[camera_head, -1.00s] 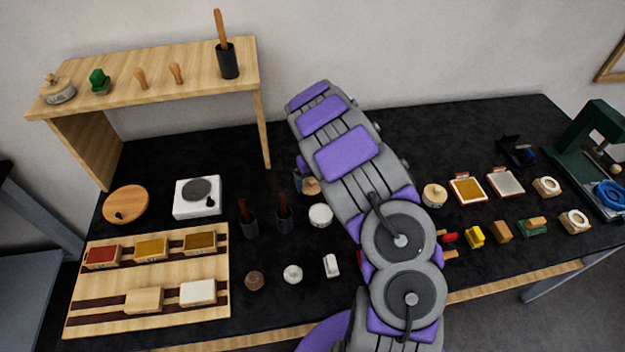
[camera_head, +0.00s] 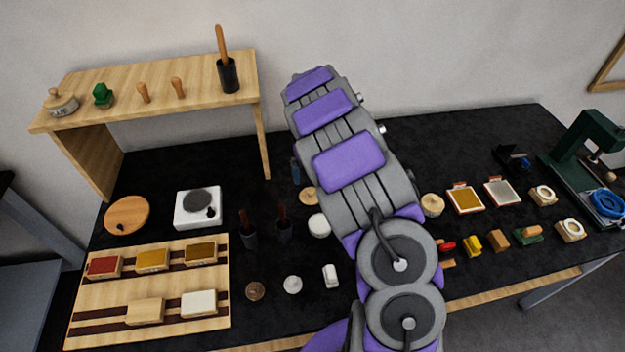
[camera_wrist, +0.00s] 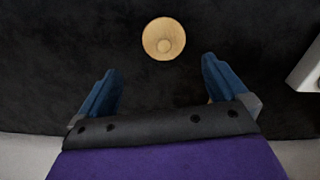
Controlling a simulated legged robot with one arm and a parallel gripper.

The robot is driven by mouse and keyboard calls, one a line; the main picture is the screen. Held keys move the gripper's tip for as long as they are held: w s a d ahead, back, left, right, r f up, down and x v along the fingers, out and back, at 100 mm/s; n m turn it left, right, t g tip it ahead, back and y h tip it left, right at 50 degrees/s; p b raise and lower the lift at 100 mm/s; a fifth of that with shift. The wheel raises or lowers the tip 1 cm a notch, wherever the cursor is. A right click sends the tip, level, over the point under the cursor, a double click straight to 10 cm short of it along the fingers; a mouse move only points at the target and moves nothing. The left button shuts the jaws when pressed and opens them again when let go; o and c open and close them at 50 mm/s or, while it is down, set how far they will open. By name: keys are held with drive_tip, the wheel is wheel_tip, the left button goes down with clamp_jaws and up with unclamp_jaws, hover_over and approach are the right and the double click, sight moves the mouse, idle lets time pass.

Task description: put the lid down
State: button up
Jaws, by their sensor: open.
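A round pale wooden lid (camera_wrist: 163,38) with a small knob lies knob-up on the black tabletop in the wrist view. In the head view the wooden lid (camera_head: 309,196) shows just left of my arm, partly hidden by it. My gripper (camera_wrist: 160,68) is open and empty, its two blue fingers spread wide. The lid lies beyond the fingertips, in line with the gap and apart from both fingers. In the head view my arm hides most of the gripper; only a bit of blue shows near the lid.
A white round jar (camera_head: 319,225) stands in front of the lid. Two dark cups with handles, a white scale (camera_head: 198,207) and a wooden shelf (camera_head: 165,85) are to the left. A small wooden pot (camera_head: 432,205) and several trays are to the right.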

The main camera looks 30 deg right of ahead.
drive_tip(key=s+a+r+m, duration=0.1)
drive_tip(key=s+a+r, duration=0.2)
drive_tip(key=s+r, duration=0.5)
drive_tip(key=s+a+r, duration=0.4)
drive_tip(key=s+r, duration=0.4)
drive_tip(key=s+a+g, duration=0.1)
drive_tip(key=s+a, duration=0.3)
drive_tip(key=s, duration=0.8)
drive_tip(key=s+a+r+n, duration=0.1)
drive_tip(key=s+a, duration=0.4)
drive_tip(key=s, duration=0.7)
drive_tip(key=shift+a+n+g, duration=0.25)
drive_tip(key=shift+n+g, duration=0.05)
drive_tip(key=shift+g, duration=0.1)
drive_tip(key=shift+a+r, duration=0.1)
